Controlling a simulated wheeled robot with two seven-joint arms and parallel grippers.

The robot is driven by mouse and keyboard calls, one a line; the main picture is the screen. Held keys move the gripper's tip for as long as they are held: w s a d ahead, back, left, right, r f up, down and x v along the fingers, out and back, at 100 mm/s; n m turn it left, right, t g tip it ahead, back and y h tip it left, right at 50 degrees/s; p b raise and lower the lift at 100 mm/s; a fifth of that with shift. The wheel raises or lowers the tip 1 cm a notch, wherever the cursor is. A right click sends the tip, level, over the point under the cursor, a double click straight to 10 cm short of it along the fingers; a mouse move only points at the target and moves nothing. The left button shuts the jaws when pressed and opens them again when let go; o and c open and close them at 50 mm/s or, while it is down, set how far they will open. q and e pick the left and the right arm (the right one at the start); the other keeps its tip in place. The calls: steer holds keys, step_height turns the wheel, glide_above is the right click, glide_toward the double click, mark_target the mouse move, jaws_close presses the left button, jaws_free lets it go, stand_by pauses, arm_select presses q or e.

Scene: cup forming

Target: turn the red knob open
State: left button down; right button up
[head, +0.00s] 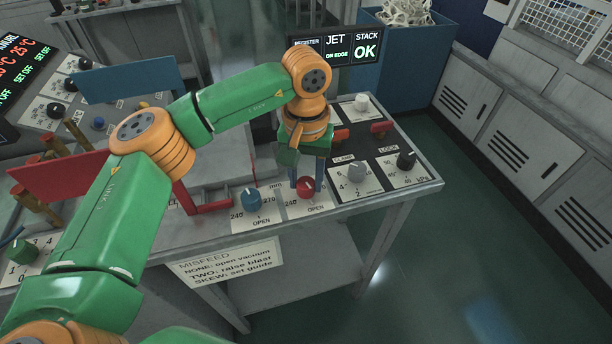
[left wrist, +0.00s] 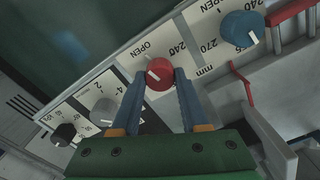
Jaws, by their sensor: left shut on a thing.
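The red knob (head: 306,187) stands on a white dial plate marked OPEN near the front edge of the grey console. It also shows in the left wrist view (left wrist: 159,70), with a white mark on the left part of its face. My left gripper (head: 307,184) comes down from above, its blue fingers on either side of the knob. In the left wrist view my left gripper (left wrist: 160,80) is shut on the knob, one finger at each side. In the head view the fingers partly hide the knob's dial. My right gripper is not in view.
A blue knob (head: 251,197) stands just left of the red one. A pale knob (head: 357,170) and a black knob (head: 405,160) are to the right. A red bracket (head: 208,207) is further left. A display (head: 336,47) reads JET and STACK OK.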

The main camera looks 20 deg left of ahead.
mark_target(306, 182)
arm_select(q)
steer(key=shift+c, duration=2.1)
jaws_free()
step_height(306, 182, up, 7)
steer(key=shift+r+b, duration=0.1)
steer(key=shift+b, duration=0.25)
